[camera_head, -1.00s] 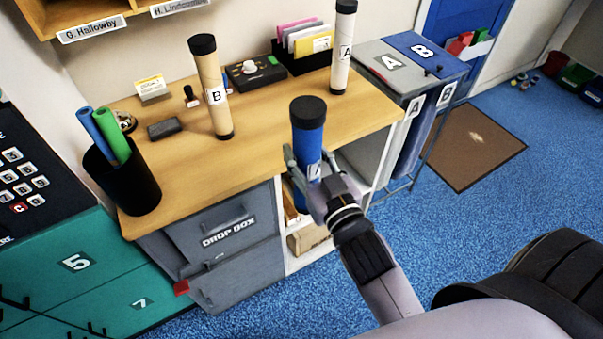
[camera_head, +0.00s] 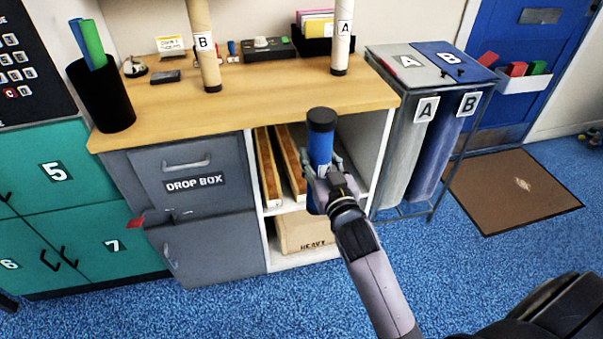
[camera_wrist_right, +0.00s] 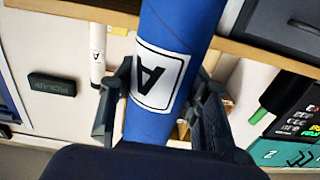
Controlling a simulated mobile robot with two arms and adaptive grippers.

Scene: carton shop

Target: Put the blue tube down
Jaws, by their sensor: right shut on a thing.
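The blue tube (camera_head: 320,150) has a black cap and stands roughly upright in my right gripper (camera_head: 322,176), in front of the open shelves of the wooden-topped counter (camera_head: 255,110). My right gripper is shut around its lower part. The right wrist view shows the tube (camera_wrist_right: 178,30) large between the two fingers (camera_wrist_right: 160,105), with a white label marked A facing the camera. The tube's lower end is partly hidden by the gripper in the head view. My left gripper is not in view.
A tan tube marked B (camera_head: 205,50) and a white tube marked A (camera_head: 342,40) stand on the counter. A black cup (camera_head: 103,95) holds blue and green tubes. Bins A (camera_head: 408,150) and B (camera_head: 452,145) stand at right. The counter's front middle is bare.

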